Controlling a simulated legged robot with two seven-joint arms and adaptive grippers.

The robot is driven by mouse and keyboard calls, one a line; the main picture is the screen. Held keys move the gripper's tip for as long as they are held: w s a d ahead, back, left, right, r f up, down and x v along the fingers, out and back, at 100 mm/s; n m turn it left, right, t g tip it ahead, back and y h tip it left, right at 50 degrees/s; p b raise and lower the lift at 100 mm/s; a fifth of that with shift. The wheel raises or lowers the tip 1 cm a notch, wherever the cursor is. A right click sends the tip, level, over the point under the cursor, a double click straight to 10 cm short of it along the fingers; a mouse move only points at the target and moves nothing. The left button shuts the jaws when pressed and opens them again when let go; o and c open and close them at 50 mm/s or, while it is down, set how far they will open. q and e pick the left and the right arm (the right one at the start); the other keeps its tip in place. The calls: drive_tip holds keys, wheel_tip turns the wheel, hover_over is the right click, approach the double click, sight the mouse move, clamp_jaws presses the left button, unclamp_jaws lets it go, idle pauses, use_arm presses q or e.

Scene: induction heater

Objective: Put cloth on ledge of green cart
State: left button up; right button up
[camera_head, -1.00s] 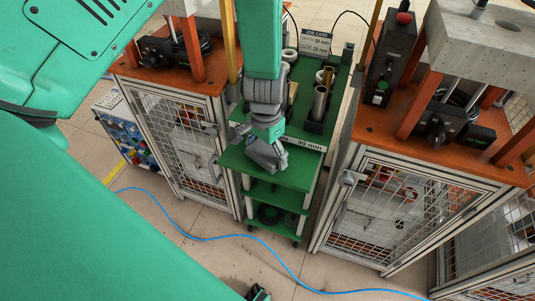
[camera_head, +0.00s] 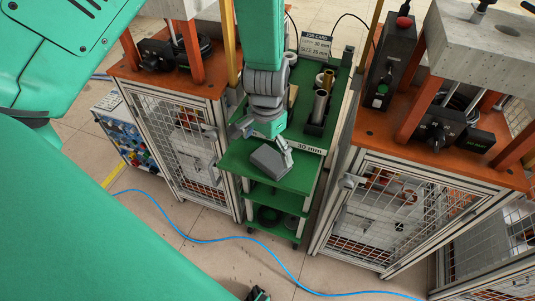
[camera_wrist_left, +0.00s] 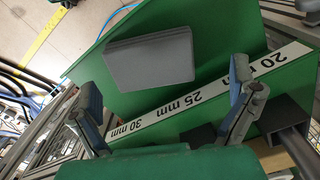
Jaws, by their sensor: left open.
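The cloth (camera_head: 270,160) is a grey, folded, flat block. It lies on the front ledge (camera_head: 297,178) of the green cart, in front of the size-label strip. In the left wrist view the cloth (camera_wrist_left: 150,58) lies flat on the green surface (camera_wrist_left: 225,45), apart from the fingers. My left gripper (camera_head: 264,144) is just behind and above the cloth. Its fingers are spread wide with nothing between them, as the left wrist view (camera_wrist_left: 163,80) also shows. My right gripper is not in view.
Metal tubes (camera_head: 319,106) stand in a holder on the cart's upper surface, near a job card sign (camera_head: 316,45). Caged heater stations with orange tops (camera_head: 388,140) flank the cart closely on both sides. A blue cable (camera_head: 225,236) crosses the floor in front.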

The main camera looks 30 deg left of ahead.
sight(271, 159)
use_arm(q)
drive_tip(key=shift+r+p, duration=0.55)
drive_tip(key=shift+r, duration=3.45)
drive_tip(key=shift+y, duration=0.4)
drive_tip(key=s+f, duration=0.1)
drive_tip(key=f, duration=0.1)
drive_tip(key=s+a+f, duration=0.1)
drive_tip(key=s+f, duration=0.2)
drive_tip(key=f, duration=0.1)
drive_tip(key=shift+s+a, duration=0.2)
drive_tip(key=shift+s, duration=0.05)
drive_tip(key=s+f, duration=0.6)
drive_tip(key=s, duration=0.3)
drive_tip(key=s+f+n, duration=0.1)
drive_tip(key=s+f, duration=0.5)
drive_tip(key=s, duration=0.3)
drive_tip(key=shift+d+t+h, duration=0.3)
drive_tip(key=shift+d+h, duration=0.1)
drive_tip(key=shift+d, duration=0.05)
drive_tip(key=shift+f, duration=0.15)
